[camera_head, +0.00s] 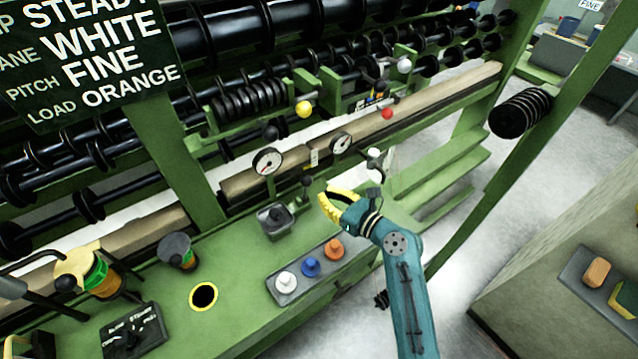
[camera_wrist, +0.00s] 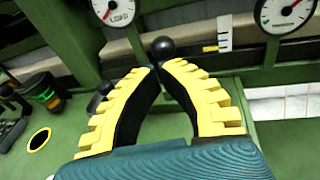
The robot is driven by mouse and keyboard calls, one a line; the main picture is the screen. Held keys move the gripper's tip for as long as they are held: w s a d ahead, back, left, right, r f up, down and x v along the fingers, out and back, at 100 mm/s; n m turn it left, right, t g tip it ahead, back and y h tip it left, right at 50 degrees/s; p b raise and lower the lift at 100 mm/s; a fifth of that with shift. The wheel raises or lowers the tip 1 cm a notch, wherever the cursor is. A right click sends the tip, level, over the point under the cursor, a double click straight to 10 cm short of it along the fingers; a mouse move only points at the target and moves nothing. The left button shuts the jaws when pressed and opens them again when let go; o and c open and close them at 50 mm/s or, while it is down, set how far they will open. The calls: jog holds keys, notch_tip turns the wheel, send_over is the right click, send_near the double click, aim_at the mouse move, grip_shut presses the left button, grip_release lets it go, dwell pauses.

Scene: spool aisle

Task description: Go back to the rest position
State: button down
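My gripper (camera_head: 327,205) has yellow ribbed fingers with black inner pads. It hangs over the green bench at the end of my teal arm. In the wrist view the fingertips (camera_wrist: 158,70) come together, with a gap only lower between the curved fingers; nothing shows held there. A black ball knob (camera_wrist: 163,48) appears just beyond the tips in the wrist view. In the head view this black-knobbed lever (camera_head: 306,182) stands slightly left of the fingers, apparently apart from them. Its stem is hidden in the wrist view.
Two dials (camera_head: 268,161) (camera_head: 341,143) sit behind the gripper. A tray (camera_head: 284,291) of white, blue and orange knobs lies in front. A grey box (camera_head: 275,220) and a yellow-rimmed hole (camera_head: 203,296) are left. A green post (camera_head: 520,150) rises right; the sign (camera_head: 90,55) hangs upper left.

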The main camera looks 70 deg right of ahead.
jog(key=p+v, duration=0.1)
jog(key=v, duration=0.7)
jog(key=shift+s+a+r+p, duration=0.15)
jog(key=shift+s+r+p, duration=0.15)
jog(key=shift+p, duration=0.1)
